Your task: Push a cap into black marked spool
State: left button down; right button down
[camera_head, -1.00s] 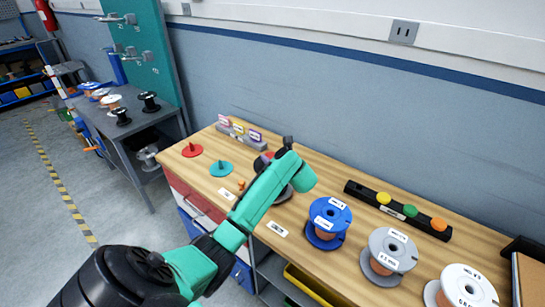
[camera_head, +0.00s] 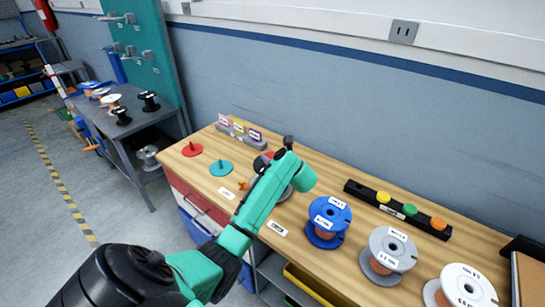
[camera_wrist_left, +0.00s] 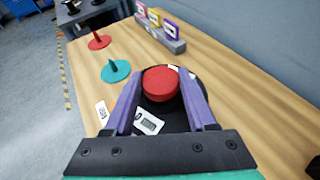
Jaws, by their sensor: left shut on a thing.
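In the left wrist view, my left gripper (camera_wrist_left: 160,80) has its two purple fingers shut on a round red cap (camera_wrist_left: 160,84). The cap is over the top disc of the black spool (camera_wrist_left: 178,121), which carries a white label facing the gripper. I cannot tell whether the cap touches the spool or sits in its hole. In the head view, my green wrist covers most of this spool, and only a little of the red cap (camera_head: 269,154) shows. My right gripper is not in view.
A blue spool (camera_head: 323,238), a grey spool (camera_head: 377,269) and a white spool (camera_head: 440,290) stand to the right. Behind them, a black rack (camera_head: 360,191) holds yellow, green and orange caps. Red (camera_head: 192,151) and teal (camera_head: 221,169) pegged discs lie left, near a grey card holder (camera_head: 238,138).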

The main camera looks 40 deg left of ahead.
pick_arm(q)
jog(key=shift+f, duration=0.1)
jog(key=shift+f+b, duration=1)
jog(key=shift+f, duration=0.15)
jog(key=shift+s+d+f, duration=0.15)
jog(key=shift+f, duration=0.2)
jog(key=shift+c, duration=2)
grip_release()
jog(key=shift+o, duration=1.3)
jog(key=shift+s, duration=0.15)
jog(key=shift+r, duration=0.1)
jog(key=shift+d, duration=0.1)
